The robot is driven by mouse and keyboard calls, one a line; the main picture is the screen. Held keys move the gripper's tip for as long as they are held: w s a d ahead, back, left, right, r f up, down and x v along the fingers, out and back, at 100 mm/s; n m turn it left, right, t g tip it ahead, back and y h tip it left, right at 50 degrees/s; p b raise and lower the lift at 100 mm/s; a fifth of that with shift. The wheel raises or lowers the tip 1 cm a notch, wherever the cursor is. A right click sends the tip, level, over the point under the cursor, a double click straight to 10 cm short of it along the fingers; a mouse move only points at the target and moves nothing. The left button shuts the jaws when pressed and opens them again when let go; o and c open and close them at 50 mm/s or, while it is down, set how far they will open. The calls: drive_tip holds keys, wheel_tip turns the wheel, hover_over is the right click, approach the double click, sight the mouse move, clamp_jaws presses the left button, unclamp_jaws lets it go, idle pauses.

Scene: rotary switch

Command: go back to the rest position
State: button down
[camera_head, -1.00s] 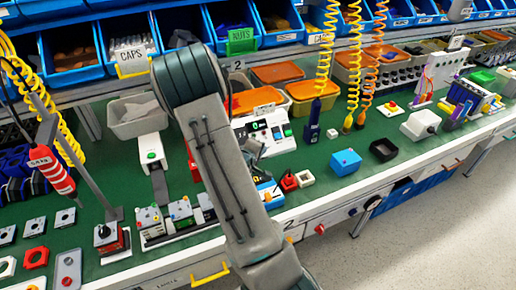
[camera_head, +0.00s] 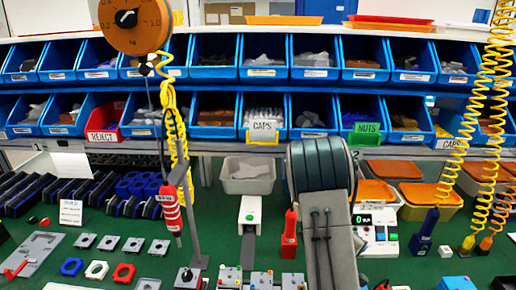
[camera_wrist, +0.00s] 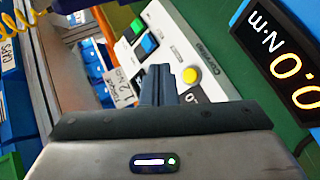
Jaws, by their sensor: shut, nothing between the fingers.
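My gripper (camera_wrist: 157,84) shows in the wrist view, its two dark fingers shut together with nothing between them. Beyond the fingertips in that view is a pale control box with a yellow button (camera_wrist: 190,75), a blue button and a green button. I cannot tell from this view how far the fingers are from the box. In the head view only my arm shows, rising in front of the bench; my gripper is hidden there.
A lit display (camera_wrist: 285,55) reading 0.0 N·m is at the right of the wrist view. In the head view, a red screwdriver (camera_head: 171,208) hangs at left and a red bottle-like item (camera_head: 289,232) stands left of my arm. Blue bins (camera_head: 264,113) line the back.

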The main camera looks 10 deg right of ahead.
drive_tip(key=a+r+m+t+y, duration=0.1)
drive_tip(key=a+r+y, duration=0.4)
drive_tip(key=a, duration=0.6)
drive_tip(key=a+r+m+t+y, duration=0.1)
drive_tip(key=a+r+y, duration=0.5)
drive_tip(key=a, duration=0.4)
drive_tip(key=s+a+r+g, duration=0.2)
drive_tip(key=s+a+r, duration=0.1)
drive_tip(key=s, duration=0.6)
drive_tip(key=s+a+r+m+g, duration=0.1)
drive_tip(key=s+a+r, duration=0.3)
drive_tip(key=s, duration=0.5)
drive_tip(key=shift+s+r+g+y, duration=0.3)
drive_tip(key=shift+g, duration=0.3)
